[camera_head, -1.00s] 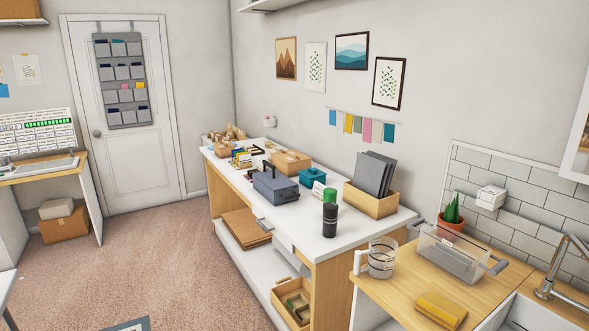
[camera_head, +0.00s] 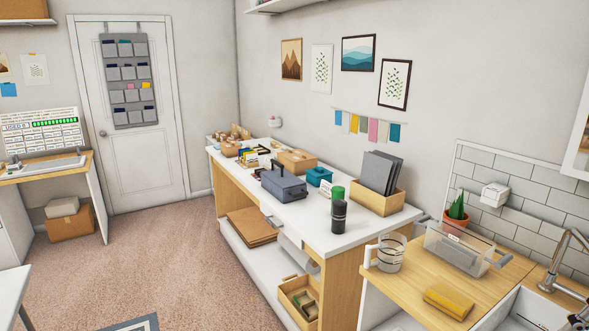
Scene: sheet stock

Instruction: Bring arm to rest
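Neither of my arms or grippers shows clearly in the head view. No object is seen in a gripper. A long white-topped bench (camera_head: 318,236) runs along the wall. A grey-blue box with a handle (camera_head: 283,184), a teal box (camera_head: 318,176), a green-topped cup (camera_head: 337,193) and a black cylinder (camera_head: 339,217) stand on it. A wooden box with dark sheets (camera_head: 378,201) stands at its near end.
A wooden counter (camera_head: 407,283) at the right bears a measuring jug (camera_head: 390,253), a clear bin (camera_head: 457,252) and a yellow sponge-like block (camera_head: 448,301). A faucet (camera_head: 566,262) stands beside it. The carpet (camera_head: 170,270) is open. A white table corner (camera_head: 12,292) shows at left.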

